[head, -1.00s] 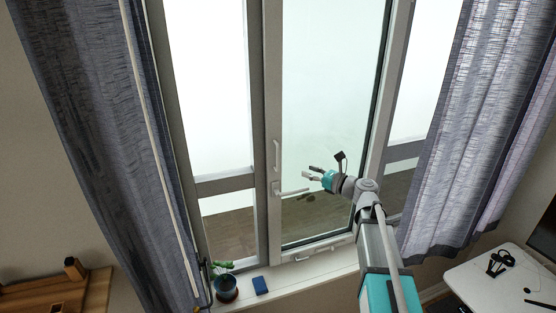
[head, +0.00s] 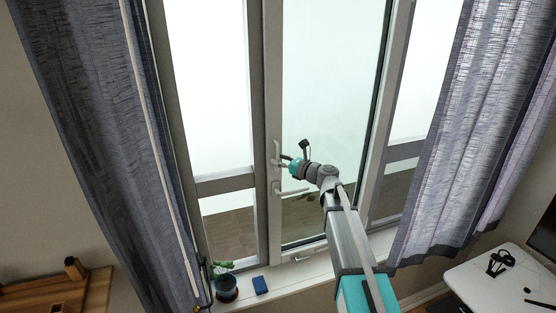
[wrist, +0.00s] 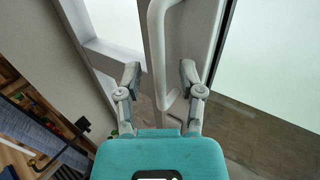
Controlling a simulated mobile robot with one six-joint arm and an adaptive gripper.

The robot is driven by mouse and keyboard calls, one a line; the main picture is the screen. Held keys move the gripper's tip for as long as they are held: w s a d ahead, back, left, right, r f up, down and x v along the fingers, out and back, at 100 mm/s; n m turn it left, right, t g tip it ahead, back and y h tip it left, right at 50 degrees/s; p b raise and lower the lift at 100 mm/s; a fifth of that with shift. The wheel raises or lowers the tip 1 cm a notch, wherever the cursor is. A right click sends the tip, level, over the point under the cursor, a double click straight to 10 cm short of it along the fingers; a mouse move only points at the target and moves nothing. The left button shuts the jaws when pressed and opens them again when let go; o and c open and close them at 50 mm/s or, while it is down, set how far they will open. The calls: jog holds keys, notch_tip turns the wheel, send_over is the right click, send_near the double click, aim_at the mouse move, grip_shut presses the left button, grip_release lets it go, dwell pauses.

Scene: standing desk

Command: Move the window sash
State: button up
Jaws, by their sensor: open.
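The window sash (head: 332,110) is the middle glazed panel, with a pale frame, and looks closed in the head view. A white vertical pull handle (head: 277,150) is on its left stile, above a white lever handle (head: 291,190) that points right. My gripper (head: 283,162) is at the lower part of the pull handle. In the wrist view my gripper (wrist: 160,74) is open, with one finger on each side of the pull handle (wrist: 155,35). Gaps show between the fingers and the bar. The fingers are partly hard to make out in the head view.
Grey curtains (head: 85,120) hang on both sides. A white desk (head: 500,282) is at lower right, a wooden piece (head: 50,292) at lower left.

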jog(key=shift+w+a, duration=0.2)
jog(key=shift+a, duration=0.2)
grip_shut()
